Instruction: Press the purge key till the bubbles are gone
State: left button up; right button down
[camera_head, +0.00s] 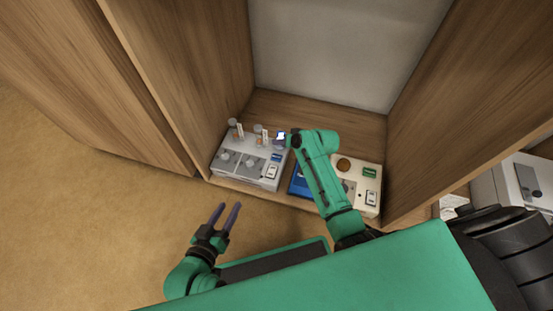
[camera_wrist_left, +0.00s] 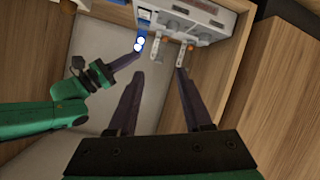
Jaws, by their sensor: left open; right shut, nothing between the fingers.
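A grey device (camera_head: 248,168) with round knobs, a small blue panel and a white switch (camera_head: 271,172) stands on the shelf; it also shows in the left wrist view (camera_wrist_left: 205,22). A small blue thing with bright white round spots (camera_head: 281,135) is at its back right corner; it also shows in the left wrist view (camera_wrist_left: 140,42). I cannot tell which part is the purge key. My right gripper (camera_wrist_left: 135,52) is shut and empty, its tips close beside the spotted thing; I cannot tell if they touch. My left gripper (camera_head: 227,207) is open and empty, in front of the shelf.
Small posts with orange-brown parts (camera_head: 258,130) stand along the grey device's back. A blue device (camera_head: 298,181) and a cream device (camera_head: 370,183) with a brown knob stand to the right, partly behind my right arm. Wooden side panels (camera_head: 205,70) bound the shelf. The floor at left is clear.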

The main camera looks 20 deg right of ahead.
aim_at(278, 159)
notch_tip(278, 159, down, 2)
jog(key=shift+b, duration=0.55)
notch_tip(278, 159, down, 3)
jog(key=b, duration=0.3)
jog(key=shift+r, duration=0.2)
jog(key=shift+f+b, duration=0.3)
jog(key=shift+f, duration=0.3)
jog(key=shift+f+b, duration=0.4)
jog(key=shift+f, duration=0.25)
pick_arm(q)
jog(key=w+r+t, duration=0.4)
jog(key=w+r, duration=0.2)
jog(key=r, duration=0.3)
jog(key=w+a+r+t+h, duration=0.1)
jog(key=w+r+t, duration=0.4)
jog(key=r, duration=0.4)
jog(key=shift+w+a, duration=0.3)
jog(key=shift+w, duration=0.5)
jog(key=shift+s+f+m+h, duration=0.1)
jog(key=shift+f+m+h, duration=0.2)
jog(key=shift+h, duration=0.1)
pick_arm(e)
jog(key=shift+f, duration=0.4)
